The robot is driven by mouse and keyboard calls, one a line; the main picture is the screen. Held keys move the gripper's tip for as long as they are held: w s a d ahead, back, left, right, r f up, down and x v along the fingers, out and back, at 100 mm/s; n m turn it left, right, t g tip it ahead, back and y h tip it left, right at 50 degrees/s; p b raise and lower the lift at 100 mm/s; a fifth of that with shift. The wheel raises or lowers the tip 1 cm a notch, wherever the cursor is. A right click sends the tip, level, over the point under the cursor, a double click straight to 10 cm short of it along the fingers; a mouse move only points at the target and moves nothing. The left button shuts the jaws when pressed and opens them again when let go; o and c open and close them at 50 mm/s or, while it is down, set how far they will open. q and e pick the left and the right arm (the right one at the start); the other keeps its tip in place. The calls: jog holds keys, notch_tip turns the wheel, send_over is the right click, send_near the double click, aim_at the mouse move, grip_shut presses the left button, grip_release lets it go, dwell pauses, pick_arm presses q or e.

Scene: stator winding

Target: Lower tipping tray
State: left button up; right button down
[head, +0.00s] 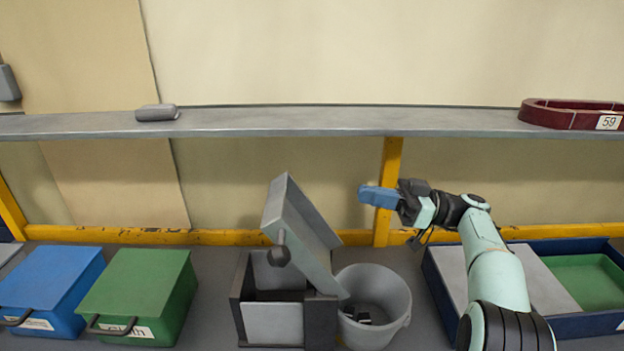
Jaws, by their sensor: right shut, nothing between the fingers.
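The grey tipping tray (301,232) stands tilted up steeply on its dark box-like base (272,322), leaning toward the bucket at its right. A round dark knob (278,255) sits on the tray's left side. My right gripper (364,194) has blue fingers and is shut and empty. It is in the air to the right of the tray's upper end, apart from it in the picture, and points left. My left gripper is not in view.
A grey bucket (393,292) with small dark pieces inside stands right of the base. A green box (146,280) and a blue box (48,278) stand left. A blue-rimmed tray (590,325) lies right. A shelf (300,121) runs behind, holding a dark red ring (560,116).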

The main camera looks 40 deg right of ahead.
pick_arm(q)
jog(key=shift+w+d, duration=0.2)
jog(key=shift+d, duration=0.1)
pick_arm(e)
jog(key=shift+d+r, duration=0.25)
jog(key=shift+r, duration=0.05)
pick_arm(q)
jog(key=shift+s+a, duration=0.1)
pick_arm(e)
jog(key=shift+a, duration=0.2)
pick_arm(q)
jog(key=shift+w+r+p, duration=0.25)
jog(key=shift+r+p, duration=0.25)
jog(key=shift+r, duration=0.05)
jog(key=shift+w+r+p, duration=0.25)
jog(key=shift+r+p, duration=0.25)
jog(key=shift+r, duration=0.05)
pick_arm(e)
jog(key=f+x, duration=0.2)
jog(key=x, duration=1)
jog(key=shift+w+a+f, duration=0.3)
jog(key=shift+w+a, duration=0.1)
jog(key=shift+a, duration=0.1)
